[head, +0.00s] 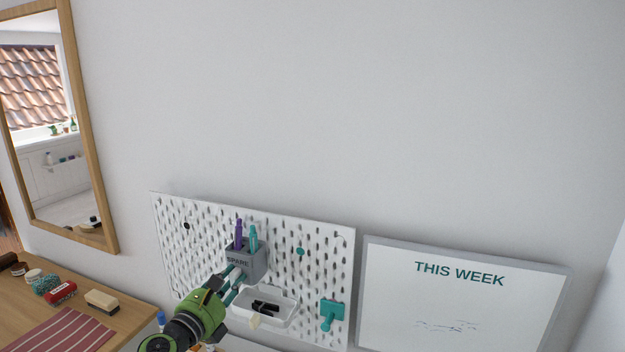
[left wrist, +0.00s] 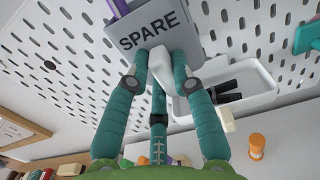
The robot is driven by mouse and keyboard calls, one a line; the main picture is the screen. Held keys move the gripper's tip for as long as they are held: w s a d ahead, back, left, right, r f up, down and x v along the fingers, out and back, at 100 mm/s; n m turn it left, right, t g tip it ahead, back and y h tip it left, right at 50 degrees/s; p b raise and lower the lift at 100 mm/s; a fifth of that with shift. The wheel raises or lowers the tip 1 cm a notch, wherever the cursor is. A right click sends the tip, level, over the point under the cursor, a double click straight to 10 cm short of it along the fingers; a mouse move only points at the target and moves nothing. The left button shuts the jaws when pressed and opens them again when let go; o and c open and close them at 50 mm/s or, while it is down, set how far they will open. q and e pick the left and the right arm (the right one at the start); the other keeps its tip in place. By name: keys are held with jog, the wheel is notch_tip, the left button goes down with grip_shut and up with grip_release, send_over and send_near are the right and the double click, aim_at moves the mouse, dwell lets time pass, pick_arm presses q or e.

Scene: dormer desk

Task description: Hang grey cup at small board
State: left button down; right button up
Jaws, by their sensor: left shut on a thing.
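The grey cup (head: 247,264), marked SPARE, is upright in front of the small white pegboard (head: 185,265) and holds a purple pen and a teal pen. In the left wrist view the cup (left wrist: 152,32) fills the top middle. My left gripper (head: 235,284) comes from below and is shut on the cup. Its teal fingertips (left wrist: 160,68) close on a pale tab at the cup's lower front. The cup's back is hidden, so I cannot tell whether it touches or hangs on the board. My right gripper is not in view.
A white tray (head: 284,312) with black items is on the board just right of and below the cup. A teal hook (head: 330,314) is farther right. A THIS WEEK whiteboard (head: 460,305) stands beside the board. A wooden desk (head: 80,300) with small items is at left.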

pick_arm(q)
jog(key=shift+w+d+r+p, duration=0.1)
jog(key=shift+r+p, duration=0.65)
jog(key=shift+r, duration=0.35)
dwell(1.0)
jog(key=shift+a+f, duration=0.35)
jog(key=shift+a, duration=0.1)
dwell(1.4)
jog(key=shift+d+f, duration=0.15)
jog(key=shift+f, duration=0.25)
dwell(0.5)
jog(key=shift+f+p, duration=0.15)
jog(key=shift+p, duration=0.15)
jog(key=shift+r+p, duration=0.3)
jog(key=shift+p, duration=0.3)
dwell(0.8)
jog(key=shift+s, duration=0.45)
dwell(0.5)
jog(key=shift+s, duration=0.15)
dwell(0.3)
